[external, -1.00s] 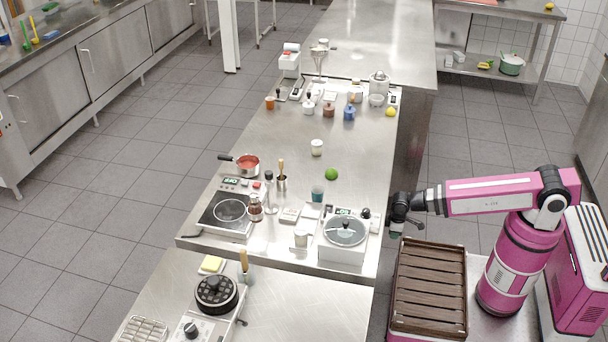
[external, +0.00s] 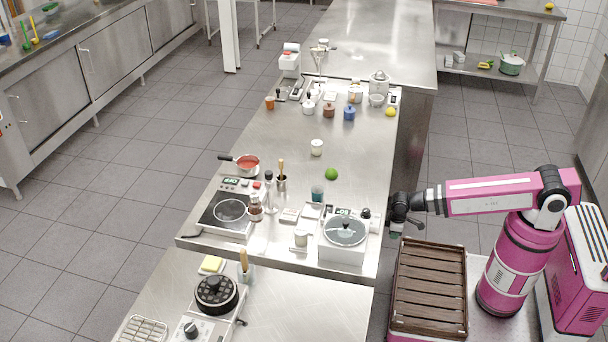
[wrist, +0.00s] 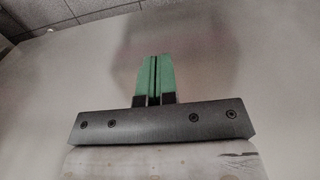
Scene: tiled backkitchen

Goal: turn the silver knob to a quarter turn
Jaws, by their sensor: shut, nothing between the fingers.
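My gripper (external: 395,235) hangs at the right edge of the near steel counter, to the right of a white appliance (external: 342,254) with a round glass lid. In the wrist view my gripper's green fingers (wrist: 154,62) are pressed together with nothing between them. A small dark knob (external: 365,214) stands beside the display at the back of the white appliance. Another dark knob (external: 190,329) is on the waffle iron's front. I cannot make out which knob is the silver one.
A brown slatted crate (external: 430,292) stands to the right, just below my arm. The steel counter (external: 275,212) holds a hot plate (external: 222,216), cups, a green lime (external: 331,174) and bottles. The waffle iron (external: 216,293) is on the nearer counter. Tiled floor shows in the wrist view's upper left.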

